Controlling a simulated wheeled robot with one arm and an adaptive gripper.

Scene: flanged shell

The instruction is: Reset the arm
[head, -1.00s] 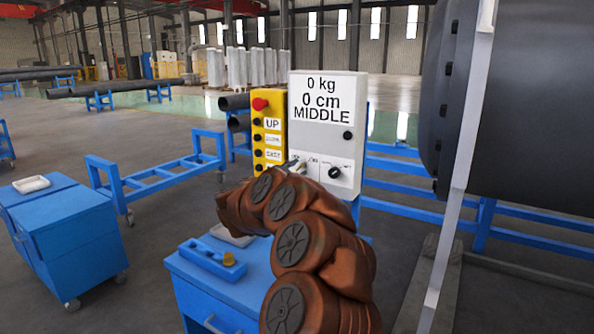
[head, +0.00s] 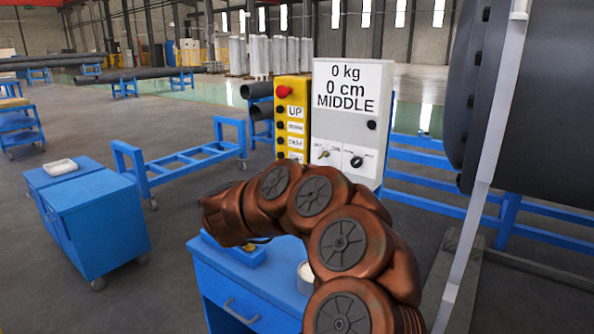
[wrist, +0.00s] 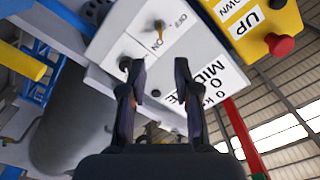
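My gripper (wrist: 157,78) shows in the wrist view with its two dark fingers apart and nothing between them. Beyond the fingertips is the grey control box (wrist: 185,45), tilted in this view, with an ON/OFF switch (wrist: 158,27). In the head view the box (head: 350,118) reads 0 kg, 0 cm, MIDDLE. The gripper fingers cannot be made out there.
A yellow button panel (head: 291,115) with a red stop button stands left of the box. A blue cabinet (head: 240,295) is below my arm. Another blue cabinet (head: 98,215) stands left. A large dark flanged shell (head: 540,110) is at right. Open floor lies at left.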

